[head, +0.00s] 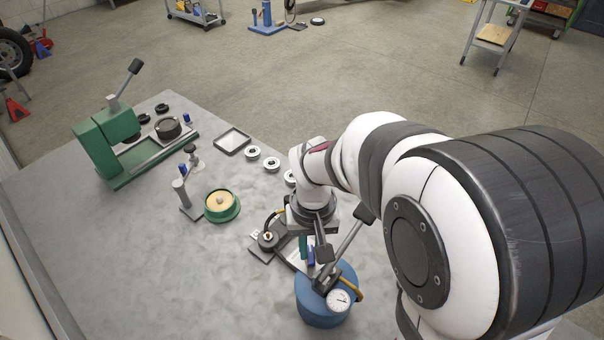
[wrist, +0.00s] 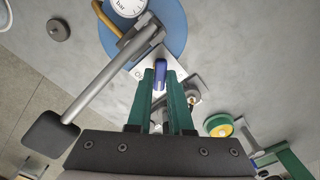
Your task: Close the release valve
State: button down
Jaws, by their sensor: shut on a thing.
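The release valve shows as a small blue handle (wrist: 160,75) on a pale plate with lettering (wrist: 141,74), beside the round blue pump body (wrist: 177,22). My gripper (wrist: 161,84) has green fingers, one on each side of the blue handle, and is shut on it. In the head view my gripper (head: 306,250) points down beside the blue pump body (head: 322,313), and the blue handle (head: 311,258) shows only in part. The plate's lettering is partly hidden, so I cannot tell the valve's setting.
A long grey pump lever (head: 347,240) and a dial gauge (head: 339,300) stand close to my gripper. A green press (head: 105,145), a green-rimmed dish (head: 222,206), a square tray (head: 233,141) and several rings lie farther left on the grey bench (head: 120,235). The bench's front left is clear.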

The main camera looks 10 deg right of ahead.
aim_at(310, 253)
jog(key=n, duration=0.4)
jog(key=shift+n, duration=2.5)
jog(key=c, duration=0.8)
grip_release()
notch_tip(310, 253, up, 16)
jog(key=s+f+m, duration=0.2)
jog(key=s+m, duration=0.2)
jog(key=s, duration=0.2)
jog(key=s+d+f+m+y, duration=0.1)
jog(key=s+f+m, duration=0.2)
jog(key=s+m, duration=0.2)
jog(key=s+f+m, duration=0.3)
jog(key=s+m, duration=0.2)
jog(key=s, duration=0.1)
jog(key=shift+s+d+f+y, duration=0.15)
jog(key=shift+s+f+y, duration=0.15)
jog(key=shift+y, duration=0.1)
